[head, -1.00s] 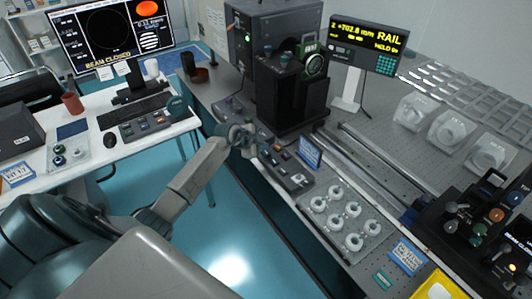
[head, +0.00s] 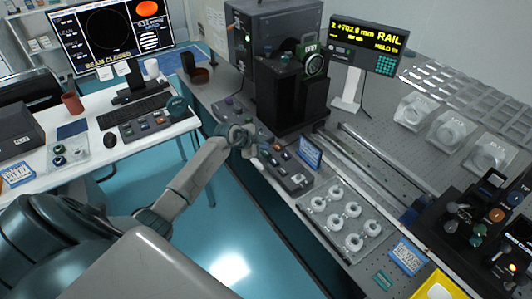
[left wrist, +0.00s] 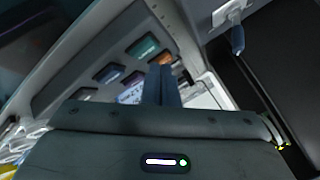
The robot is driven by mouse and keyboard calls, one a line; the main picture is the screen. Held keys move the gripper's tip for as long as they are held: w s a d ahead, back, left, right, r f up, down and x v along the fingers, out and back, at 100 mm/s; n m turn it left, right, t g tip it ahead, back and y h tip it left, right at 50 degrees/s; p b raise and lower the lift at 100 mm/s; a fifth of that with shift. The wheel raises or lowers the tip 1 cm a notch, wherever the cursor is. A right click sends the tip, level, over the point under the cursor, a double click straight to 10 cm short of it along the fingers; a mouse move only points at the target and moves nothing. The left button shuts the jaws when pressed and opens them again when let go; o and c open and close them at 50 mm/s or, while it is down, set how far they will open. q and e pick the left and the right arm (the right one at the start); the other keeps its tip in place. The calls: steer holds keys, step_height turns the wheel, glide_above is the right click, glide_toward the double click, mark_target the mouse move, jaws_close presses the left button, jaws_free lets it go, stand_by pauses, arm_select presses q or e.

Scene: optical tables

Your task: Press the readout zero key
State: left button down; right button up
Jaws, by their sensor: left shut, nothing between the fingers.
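The readout (head: 367,45) stands on the rear table, its lit yellow text showing a millimetre value and RAIL. It has a green keypad (head: 378,66) at its lower right. I cannot make out which key is the zero key. My left gripper (head: 251,148) is over a long low key console (head: 288,172) along the table's front edge, hiding part of it. In the left wrist view, my shut, empty fingers (left wrist: 161,86) overlap a panel with a teal key (left wrist: 143,47), an orange key (left wrist: 161,60) and several blue or purple keys. Contact cannot be told. My right gripper is not in view.
A tall black instrument (head: 300,95) stands behind the console. A blue label card (head: 310,152) stands beside the console. Several white ring mounts (head: 351,209) sit on a plate to the right. Open floor (head: 225,225) lies between the white desk (head: 165,145) and the optical table.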

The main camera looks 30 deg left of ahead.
arm_select(q)
steer(key=shift+f, duration=0.1)
stand_by(0.4)
steer(key=shift+f, duration=0.3)
steer(key=shift+f, duration=0.35)
stand_by(0.5)
steer(key=shift+f, duration=0.1)
stand_by(0.4)
steer(key=shift+r+p, duration=0.9)
steer(key=shift+p, duration=0.35)
